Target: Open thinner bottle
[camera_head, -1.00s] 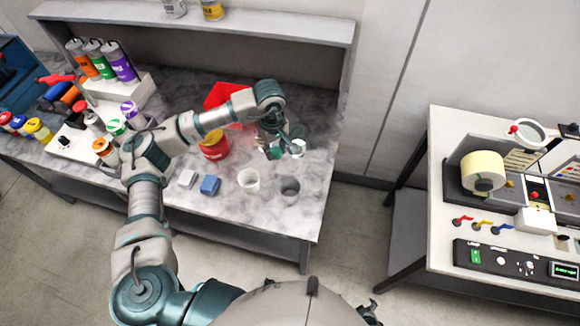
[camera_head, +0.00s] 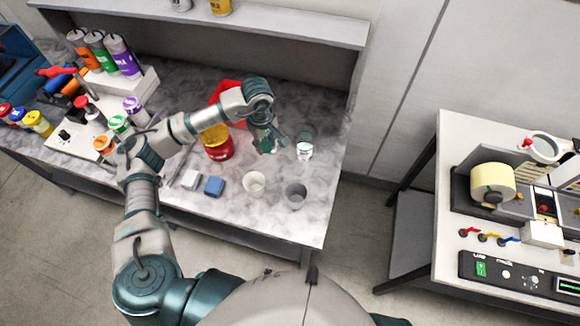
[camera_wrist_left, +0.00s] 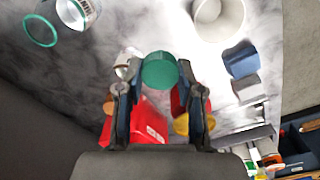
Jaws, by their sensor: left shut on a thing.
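The bottle (camera_head: 305,151) with a white label stands upright near the right end of the marble bench. In the left wrist view the bottle (camera_wrist_left: 78,14) is at the top left. A thin teal ring (camera_wrist_left: 40,30) shows beside its body, apparently around its open top. My left gripper (camera_head: 268,146) is left of the bottle and apart from it. It is shut on a green cap, and the round cap (camera_wrist_left: 160,70) shows between the fingertips in the left wrist view. My right gripper is out of view.
A white cup (camera_head: 254,184) and a grey cup (camera_head: 296,195) stand in front. A red tin (camera_head: 217,146), a red bin (camera_head: 225,92), a blue block (camera_head: 214,186) and a pale block (camera_head: 190,179) are nearby. The rewinder table (camera_head: 450,215) stands right, across a gap.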

